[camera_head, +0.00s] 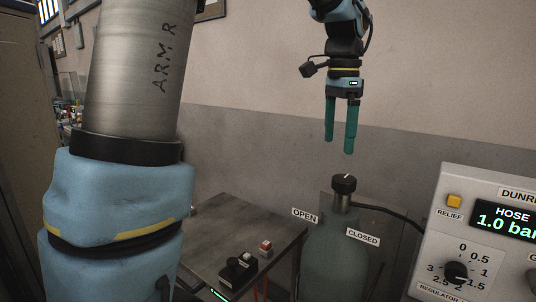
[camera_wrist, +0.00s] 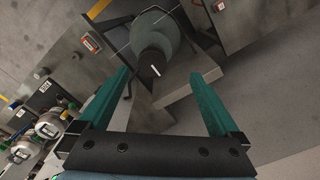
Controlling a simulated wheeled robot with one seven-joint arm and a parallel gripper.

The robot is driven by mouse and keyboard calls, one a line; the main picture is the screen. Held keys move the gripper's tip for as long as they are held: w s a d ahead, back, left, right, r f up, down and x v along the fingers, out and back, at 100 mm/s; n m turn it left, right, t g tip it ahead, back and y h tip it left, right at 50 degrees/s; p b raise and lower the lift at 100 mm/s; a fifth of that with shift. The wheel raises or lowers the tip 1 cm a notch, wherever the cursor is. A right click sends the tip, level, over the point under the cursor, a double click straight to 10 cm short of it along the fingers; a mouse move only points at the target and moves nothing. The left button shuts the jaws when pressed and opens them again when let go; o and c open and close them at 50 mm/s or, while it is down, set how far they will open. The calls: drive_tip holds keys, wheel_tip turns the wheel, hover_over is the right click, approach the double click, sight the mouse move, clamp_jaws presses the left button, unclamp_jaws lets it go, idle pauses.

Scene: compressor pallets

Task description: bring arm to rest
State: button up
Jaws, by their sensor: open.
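My gripper (camera_head: 341,125) has two teal fingers and hangs pointing down in the head view. It is open and empty, with a gap between the fingers. It is above a grey-green gas cylinder (camera_head: 335,255) with a black valve knob (camera_head: 344,183), and does not touch it. In the wrist view my gripper (camera_wrist: 160,90) shows its fingers spread apart, with the black knob (camera_wrist: 157,64) beyond and between them. The thick blue and grey part of my arm fills the left of the head view.
OPEN (camera_head: 304,215) and CLOSED (camera_head: 362,238) labels flank the cylinder. A control panel (camera_head: 480,190) with a 1.0 bar hose display stands at the right. A metal table (camera_head: 225,220) with a red button (camera_head: 265,246) is left of the cylinder. The wall behind is plain.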

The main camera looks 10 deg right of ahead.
drive_tip(key=w+a+f+n, duration=0.2)
drive_tip(key=a+f+n, duration=0.5)
drive_tip(key=a+f, duration=0.55)
drive_tip(key=s+a+f+n, duration=0.3)
drive_tip(key=a+n, duration=0.1)
drive_tip(key=a, duration=0.3)
drive_tip(key=s+a+f+n+t, duration=0.1)
drive_tip(key=s+a+f+n, duration=0.2)
drive_tip(key=a, duration=0.5)
drive_tip(key=shift+s+a+f+n, duration=0.15)
drive_tip(key=shift+s+f+n, duration=0.1)
drive_tip(key=shift+f+n, duration=0.5)
